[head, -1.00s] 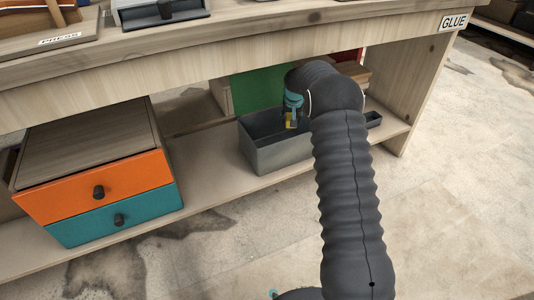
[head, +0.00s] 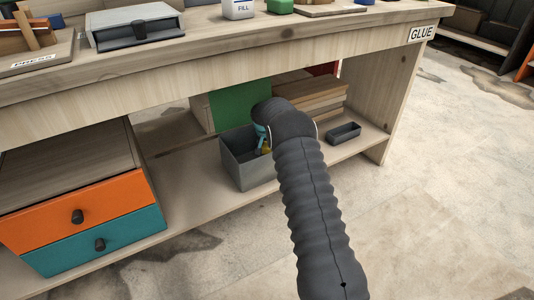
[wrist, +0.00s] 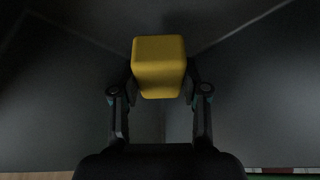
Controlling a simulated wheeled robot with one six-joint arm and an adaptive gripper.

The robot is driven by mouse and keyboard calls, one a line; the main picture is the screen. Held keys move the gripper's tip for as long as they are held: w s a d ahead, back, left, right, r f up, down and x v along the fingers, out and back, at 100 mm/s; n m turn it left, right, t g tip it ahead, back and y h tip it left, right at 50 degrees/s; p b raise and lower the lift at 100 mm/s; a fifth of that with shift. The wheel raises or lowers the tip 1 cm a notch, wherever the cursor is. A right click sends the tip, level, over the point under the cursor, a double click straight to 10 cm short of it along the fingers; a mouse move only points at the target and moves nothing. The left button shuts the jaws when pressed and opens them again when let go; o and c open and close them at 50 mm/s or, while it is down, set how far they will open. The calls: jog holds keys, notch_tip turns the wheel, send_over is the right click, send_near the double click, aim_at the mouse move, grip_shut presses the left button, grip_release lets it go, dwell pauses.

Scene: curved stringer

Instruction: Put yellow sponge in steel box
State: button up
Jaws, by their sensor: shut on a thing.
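The yellow sponge (wrist: 159,66) is held between the two fingers of my gripper (wrist: 160,90) in the wrist view. Dark grey box walls surround it there. In the head view the grey steel box (head: 250,177) stands on the lower shelf under the bench. My gripper (head: 264,145) reaches down into the box opening, and a small bit of yellow shows beside its teal part. My arm hides the box's right side. I cannot tell whether the sponge touches the box floor.
The lower shelf (head: 190,185) also holds an orange and teal drawer unit (head: 85,215) at left, a green panel (head: 238,103) behind the box, stacked boards (head: 318,95), and a small dark tray (head: 344,132) at right. The bench top overhangs the box.

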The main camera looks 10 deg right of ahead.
jog(key=shift+f, duration=1.75)
jog(key=shift+f, duration=0.1)
jog(key=shift+f+b, duration=0.15)
jog(key=shift+b, duration=0.2)
jog(key=o, duration=1)
jog(key=shift+r+p, duration=0.3)
jog(key=shift+r, duration=0.05)
jog(key=v, duration=1.1)
jog(key=shift+s+a+r+p, duration=0.1)
jog(key=shift+s+r+p, duration=0.1)
jog(key=shift+r+p, duration=0.15)
